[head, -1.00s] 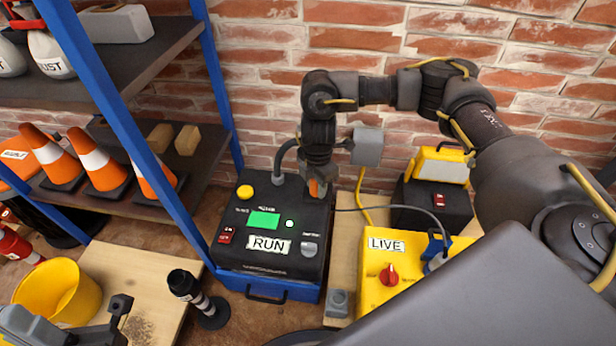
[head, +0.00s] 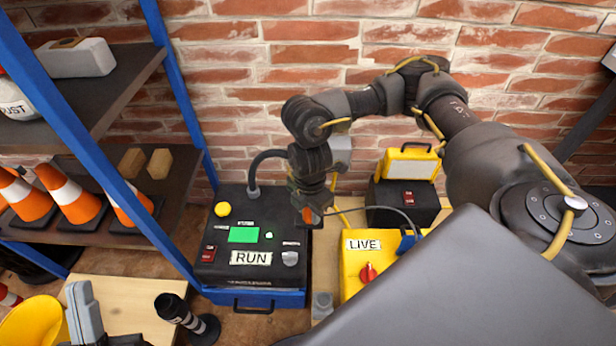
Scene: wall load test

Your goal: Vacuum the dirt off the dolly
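A flat light-wood platform (head: 140,298), which looks like the dolly, is at lower left; its near part is cut off. No dirt can be made out on it now. My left gripper (head: 110,340) is at the bottom edge over the platform, mostly out of frame; its fingers are unclear. My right gripper (head: 310,214) points down at the right edge of the black machine marked RUN (head: 250,275), with a small orange part at its tip. Whether it is shut or touching is hidden. A black hose rises from the machine. No vacuum nozzle is clearly identifiable.
A yellow bucket (head: 30,325) is at left. Blue-posted shelves (head: 165,185) hold orange cones. A yellow LIVE box (head: 360,262) is right of the machine. A brick wall closes the back.

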